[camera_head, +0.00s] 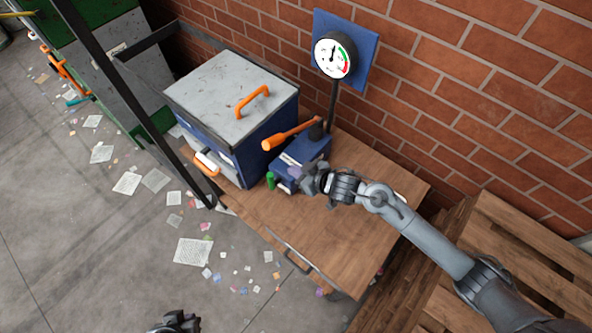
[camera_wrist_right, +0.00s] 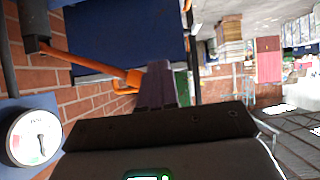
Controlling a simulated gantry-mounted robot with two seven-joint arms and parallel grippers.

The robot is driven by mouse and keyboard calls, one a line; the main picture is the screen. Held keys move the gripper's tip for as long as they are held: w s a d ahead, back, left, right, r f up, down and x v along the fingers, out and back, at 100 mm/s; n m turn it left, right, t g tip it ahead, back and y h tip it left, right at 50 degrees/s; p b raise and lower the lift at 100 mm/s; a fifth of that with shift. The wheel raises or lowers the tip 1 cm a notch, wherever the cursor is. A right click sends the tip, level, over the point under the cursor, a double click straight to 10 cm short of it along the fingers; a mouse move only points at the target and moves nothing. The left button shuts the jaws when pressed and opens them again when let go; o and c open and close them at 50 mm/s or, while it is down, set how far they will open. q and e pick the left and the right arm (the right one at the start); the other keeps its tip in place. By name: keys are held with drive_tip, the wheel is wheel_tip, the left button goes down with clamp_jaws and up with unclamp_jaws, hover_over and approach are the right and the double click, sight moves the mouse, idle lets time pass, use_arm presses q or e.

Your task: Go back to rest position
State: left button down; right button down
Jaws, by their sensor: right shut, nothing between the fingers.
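My right gripper (camera_head: 299,180) is at the left end of the grey arm, in front of the blue pump block (camera_head: 307,150) on the wooden table. Its fingers show shut and empty in the right wrist view (camera_wrist_right: 156,86). The pump's orange lever (camera_head: 290,135) points left, clear of the fingers in the head view; an orange handle end (camera_wrist_right: 133,80) shows close behind the fingers in the wrist view. Only a dark part of my left gripper (camera_head: 176,323) shows at the bottom edge; its fingers cannot be made out.
A blue box with a grey lid (camera_head: 228,95) and orange handles stands left on the wooden table (camera_head: 350,235). A round gauge (camera_head: 334,56) is on the brick wall, with a dark post below. A small green object (camera_head: 270,180) sits beside the block. Wooden pallets (camera_head: 520,240) are right; papers litter the floor.

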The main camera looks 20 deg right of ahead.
drive_tip(key=shift+f, duration=0.1)
idle(0.5)
drive_tip(key=s+a+f+m+g+p, duration=0.25)
drive_tip(key=s+a+p, duration=0.2)
drive_tip(key=s, duration=0.85)
drive_tip(key=s+d+r+m+g+h+p, duration=0.1)
drive_tip(key=s+d+r+g+h, duration=0.1)
drive_tip(key=s+d+r, duration=0.3)
drive_tip(key=s+d+r+g+h+p, duration=0.2)
drive_tip(key=s+d+r, duration=0.3)
drive_tip(key=s, duration=0.5)
drive_tip(key=shift+s+d+r+m+h, duration=0.3)
drive_tip(key=shift+s+d+m+h, duration=0.1)
drive_tip(key=shift+d+h, duration=0.25)
drive_tip(key=shift+a, duration=0.15)
